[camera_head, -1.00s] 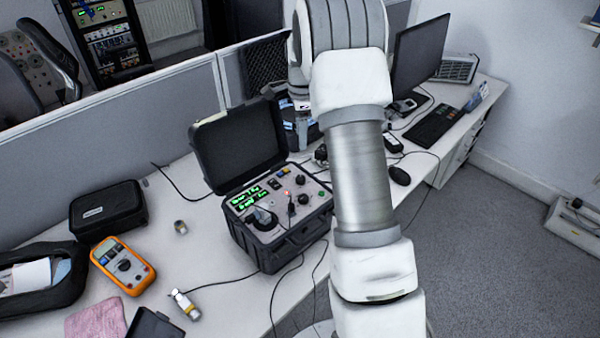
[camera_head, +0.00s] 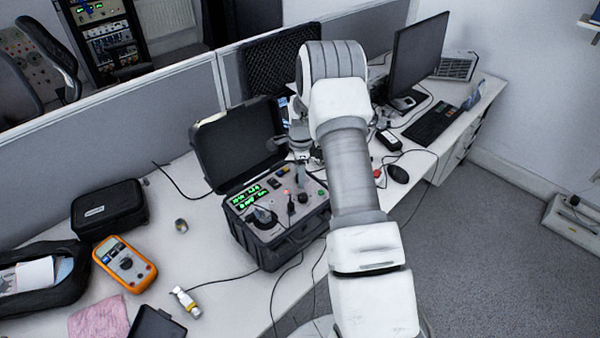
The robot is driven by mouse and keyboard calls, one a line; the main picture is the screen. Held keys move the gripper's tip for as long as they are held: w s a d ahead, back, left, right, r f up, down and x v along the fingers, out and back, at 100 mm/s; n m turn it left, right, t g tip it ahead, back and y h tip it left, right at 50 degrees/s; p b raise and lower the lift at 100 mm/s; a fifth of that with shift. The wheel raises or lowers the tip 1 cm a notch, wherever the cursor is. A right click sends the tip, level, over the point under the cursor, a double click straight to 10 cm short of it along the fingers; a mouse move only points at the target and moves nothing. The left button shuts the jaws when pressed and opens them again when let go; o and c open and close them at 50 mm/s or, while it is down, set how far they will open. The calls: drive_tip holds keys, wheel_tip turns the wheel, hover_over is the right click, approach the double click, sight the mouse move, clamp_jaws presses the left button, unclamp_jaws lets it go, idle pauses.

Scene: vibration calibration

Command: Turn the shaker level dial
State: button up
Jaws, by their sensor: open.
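The black-cased calibrator (camera_head: 285,248) stands open on the desk, its lid up at the back. Its grey panel has a large dark dial (camera_head: 263,217) at the front left, smaller dark knobs (camera_head: 303,197) to the right and a lit green display (camera_head: 248,194). The labels are too small to read, so I cannot tell which knob is the shaker level dial. My gripper (camera_head: 300,177) is open and points down over the back right of the panel, right of the large dial. It is small and partly covers the controls behind it; contact cannot be told.
An orange multimeter (camera_head: 124,264), a black pouch (camera_head: 108,209), a small metal cylinder (camera_head: 181,225) and a cabled sensor (camera_head: 186,302) lie to the left. A monitor (camera_head: 417,55), keyboard (camera_head: 431,124) and mouse (camera_head: 398,174) are to the right. Bare desk lies left of the case.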

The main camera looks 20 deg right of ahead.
clamp_jaws()
idle(0.3)
drive_tip(key=shift+b, duration=0.3)
